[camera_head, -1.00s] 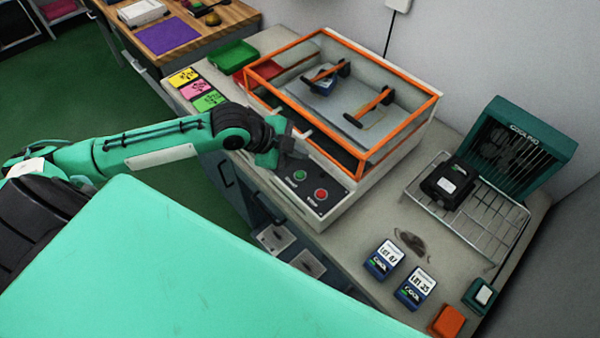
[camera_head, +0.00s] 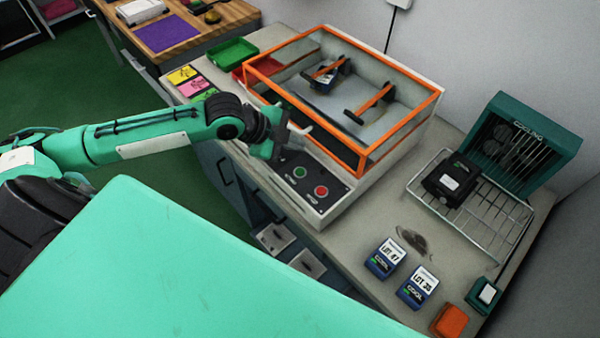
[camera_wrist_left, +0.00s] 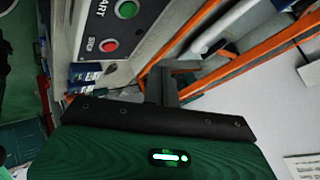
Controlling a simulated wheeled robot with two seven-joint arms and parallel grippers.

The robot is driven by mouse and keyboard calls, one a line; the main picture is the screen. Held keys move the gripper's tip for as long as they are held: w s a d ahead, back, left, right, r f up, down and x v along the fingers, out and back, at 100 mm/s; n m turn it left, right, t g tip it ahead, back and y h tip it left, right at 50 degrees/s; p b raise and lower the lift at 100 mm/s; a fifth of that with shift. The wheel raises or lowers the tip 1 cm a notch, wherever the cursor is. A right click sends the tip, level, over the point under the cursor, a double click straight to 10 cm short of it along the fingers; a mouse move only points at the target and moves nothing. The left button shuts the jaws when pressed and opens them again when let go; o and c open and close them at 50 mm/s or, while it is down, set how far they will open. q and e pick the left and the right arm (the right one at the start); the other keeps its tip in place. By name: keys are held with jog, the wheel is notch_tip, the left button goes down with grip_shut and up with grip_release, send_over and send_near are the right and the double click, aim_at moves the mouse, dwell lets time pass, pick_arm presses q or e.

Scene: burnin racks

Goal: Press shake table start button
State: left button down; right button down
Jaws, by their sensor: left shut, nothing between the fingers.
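The shake table (camera_head: 345,180) is a pale box with an orange-framed clear cover. Its dark front panel (camera_head: 308,183) carries a green start button (camera_head: 299,172) and a red stop button (camera_head: 322,191). The green button (camera_wrist_left: 127,9) also shows at the top of the left wrist view, with the red one (camera_wrist_left: 109,45) below it. My left gripper (camera_head: 295,135) is shut and empty. It is just behind and above the green button in the head view, apart from it. Its closed fingers (camera_wrist_left: 161,86) appear beside the panel in the wrist view. My right gripper is not in view.
The orange cover frame (camera_head: 400,130) stands close behind my gripper. To the right are a wire rack (camera_head: 500,215) with a black unit, a green cooling fan (camera_head: 535,145) and two labelled blue blocks (camera_head: 385,258).

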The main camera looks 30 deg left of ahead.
pick_arm(q)
jog(key=b, duration=0.5)
send_over(296, 171)
notch_tip(296, 171, down, 6)
jog(key=shift+s+f, duration=0.1)
jog(key=shift+s, duration=0.05)
jog(key=shift+f, duration=0.5)
jog(key=shift+f, duration=0.1)
dwell(1.1)
jog(key=shift+f, duration=0.25)
jog(key=shift+f, duration=0.5)
dwell(0.8)
jog(key=shift+r, duration=0.15)
jog(key=shift+r+p, duration=0.7)
jog(key=shift+p, duration=0.15)
